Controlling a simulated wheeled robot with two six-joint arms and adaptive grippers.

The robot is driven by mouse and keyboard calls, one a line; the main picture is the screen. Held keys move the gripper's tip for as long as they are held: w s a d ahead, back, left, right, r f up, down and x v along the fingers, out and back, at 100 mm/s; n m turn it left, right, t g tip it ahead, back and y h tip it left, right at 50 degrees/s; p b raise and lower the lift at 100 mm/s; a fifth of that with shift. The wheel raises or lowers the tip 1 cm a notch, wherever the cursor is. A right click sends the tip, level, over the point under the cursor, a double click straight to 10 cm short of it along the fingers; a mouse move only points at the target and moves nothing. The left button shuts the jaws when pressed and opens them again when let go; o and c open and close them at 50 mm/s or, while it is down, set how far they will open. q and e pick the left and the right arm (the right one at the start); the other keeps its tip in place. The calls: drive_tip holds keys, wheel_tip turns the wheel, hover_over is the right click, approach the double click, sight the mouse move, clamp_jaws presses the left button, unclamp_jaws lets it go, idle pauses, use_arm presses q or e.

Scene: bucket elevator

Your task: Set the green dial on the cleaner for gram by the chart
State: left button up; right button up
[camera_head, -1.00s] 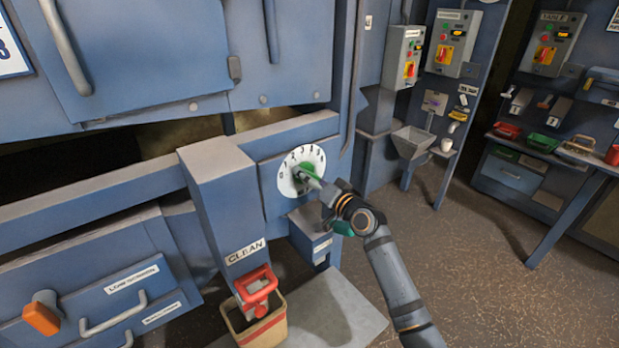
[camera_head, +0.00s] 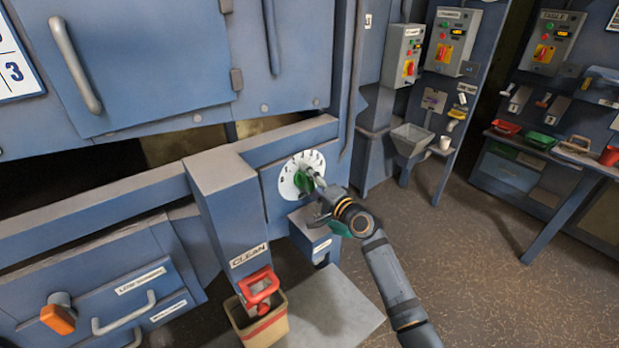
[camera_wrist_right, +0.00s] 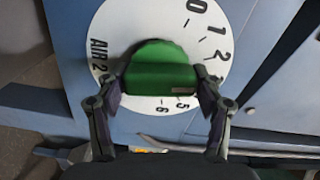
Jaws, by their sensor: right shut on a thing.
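The green dial (camera_head: 303,181) sits on a round white numbered plate (camera_head: 289,186) on the blue cleaner. In the right wrist view the dial's green grip (camera_wrist_right: 158,70) lies between my right gripper's fingers (camera_wrist_right: 160,95), which are shut on it. The wrist view shows the plate (camera_wrist_right: 120,20) with the numerals 0, 1, 2, 5 and 6 and the word AIR; the dial and fingers cover other marks. My right gripper (camera_head: 312,180) also reaches the dial in the head view. Part of a white chart (camera_head: 14,70) shows a 3 at the upper left edge. My left gripper is out of view.
A drawer with an orange knob (camera_head: 58,318) is at lower left. Control boxes (camera_head: 404,55) and a bench with coloured trays (camera_head: 505,128) stand right.

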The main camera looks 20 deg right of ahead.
drive_tip(key=shift+m+p, duration=0.4)
drive_tip(key=shift+m, duration=0.6)
drive_tip(key=o, duration=1.2)
drive_tip(key=shift+c, duration=0.2)
drive_tip(key=v, duration=1.2)
